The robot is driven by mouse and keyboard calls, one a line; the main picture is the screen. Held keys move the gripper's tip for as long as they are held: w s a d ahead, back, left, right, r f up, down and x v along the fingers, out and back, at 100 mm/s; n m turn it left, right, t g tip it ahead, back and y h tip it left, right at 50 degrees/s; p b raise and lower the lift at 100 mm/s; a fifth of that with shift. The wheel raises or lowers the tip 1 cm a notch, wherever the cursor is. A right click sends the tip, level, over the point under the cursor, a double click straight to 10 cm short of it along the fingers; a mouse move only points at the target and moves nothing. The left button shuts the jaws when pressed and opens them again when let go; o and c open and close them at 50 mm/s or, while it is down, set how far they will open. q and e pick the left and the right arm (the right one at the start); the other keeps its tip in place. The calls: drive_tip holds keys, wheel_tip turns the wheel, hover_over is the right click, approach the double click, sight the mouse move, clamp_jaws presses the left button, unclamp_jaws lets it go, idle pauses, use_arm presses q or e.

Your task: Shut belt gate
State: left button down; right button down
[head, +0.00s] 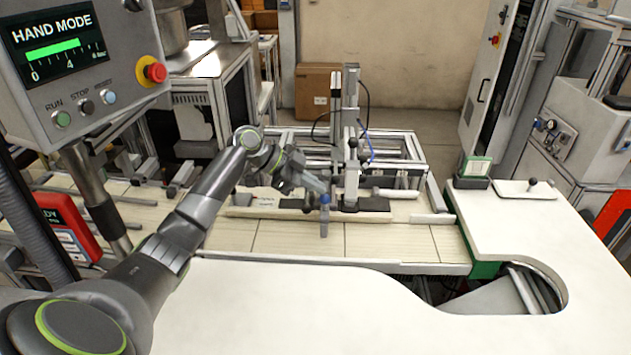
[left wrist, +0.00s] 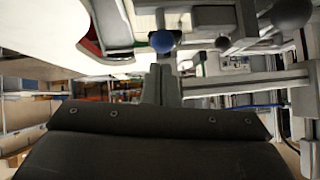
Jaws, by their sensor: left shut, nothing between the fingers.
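The belt gate looks to be the grey metal assembly over the belt, with an upright post (head: 351,140) and a dark base plate (head: 365,204). A blue knob (head: 325,198) tops a short grey upright at the belt's near side. My left gripper (head: 316,184) is shut and empty, reaching in from the left just behind and above the blue knob. In the left wrist view the blue knob (left wrist: 162,41) sits just beyond the closed fingers (left wrist: 160,82). I cannot tell whether they touch. My right gripper is out of view.
The pale belt (head: 300,238) runs across behind a white table (head: 290,310). A control panel (head: 80,65) reading "HAND MODE" hangs at upper left. A black-knobbed white plate (head: 515,190) lies at right. A cardboard box (head: 318,92) stands behind. The white table's front is clear.

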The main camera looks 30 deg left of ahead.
sight(323, 209)
use_arm(q)
drive_tip(key=shift+w+f, duration=0.1)
drive_tip(key=shift+f, duration=0.45)
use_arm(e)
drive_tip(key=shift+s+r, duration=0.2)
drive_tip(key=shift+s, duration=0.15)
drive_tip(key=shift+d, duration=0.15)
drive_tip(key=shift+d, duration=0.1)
